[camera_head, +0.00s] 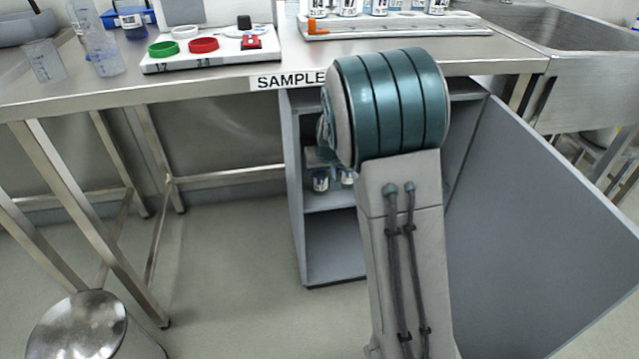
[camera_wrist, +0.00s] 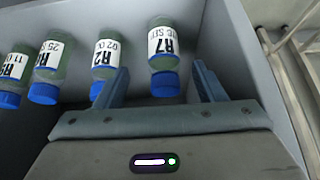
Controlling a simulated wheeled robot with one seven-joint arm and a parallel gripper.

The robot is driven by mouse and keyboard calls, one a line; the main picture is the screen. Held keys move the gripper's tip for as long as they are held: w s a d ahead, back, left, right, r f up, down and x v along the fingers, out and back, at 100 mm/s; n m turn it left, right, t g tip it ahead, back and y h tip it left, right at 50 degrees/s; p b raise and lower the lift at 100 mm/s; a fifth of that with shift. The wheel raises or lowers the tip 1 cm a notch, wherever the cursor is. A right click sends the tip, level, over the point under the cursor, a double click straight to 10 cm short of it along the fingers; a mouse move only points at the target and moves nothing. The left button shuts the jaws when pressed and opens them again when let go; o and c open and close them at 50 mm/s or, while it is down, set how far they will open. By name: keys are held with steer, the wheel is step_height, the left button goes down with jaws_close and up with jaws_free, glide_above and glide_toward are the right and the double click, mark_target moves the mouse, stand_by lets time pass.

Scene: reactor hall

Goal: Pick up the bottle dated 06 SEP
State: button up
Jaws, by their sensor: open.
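In the wrist view several clear bottles with blue caps and white labels stand in a row, shown upside down. The bottle marked R7 (camera_wrist: 163,48) is the rightmost; its second label line seems to end in SEP, but the day number is too blurred to read. My gripper (camera_wrist: 160,68) is open and empty, with its fingertips on either side of the R7 bottle's lower picture area. The bottle marked R2 (camera_wrist: 105,52) is just left of the left finger. In the head view, bottles (camera_head: 320,181) show on the cabinet shelf, partly hidden by my arm.
A grey cabinet (camera_head: 293,200) under the bench has its door (camera_head: 535,220) swung open at right. Cabinet walls close in around my gripper. The steel bench (camera_head: 215,85) carries a rack and coloured rings. A steel bin (camera_head: 78,325) stands at lower left.

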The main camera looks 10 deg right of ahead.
mark_target(320, 175)
steer(key=b+x, duration=0.1)
steer(key=x, duration=0.1)
steer(key=b+x, duration=0.1)
steer(key=x, duration=0.1)
steer(key=b+x, duration=0.1)
steer(key=x, duration=0.1)
steer(key=shift+w+a+r, duration=0.1)
steer(key=shift+w+a, duration=0.05)
steer(key=shift+a, duration=0.1)
steer(key=shift+r, duration=0.1)
steer(key=c, duration=1.1)
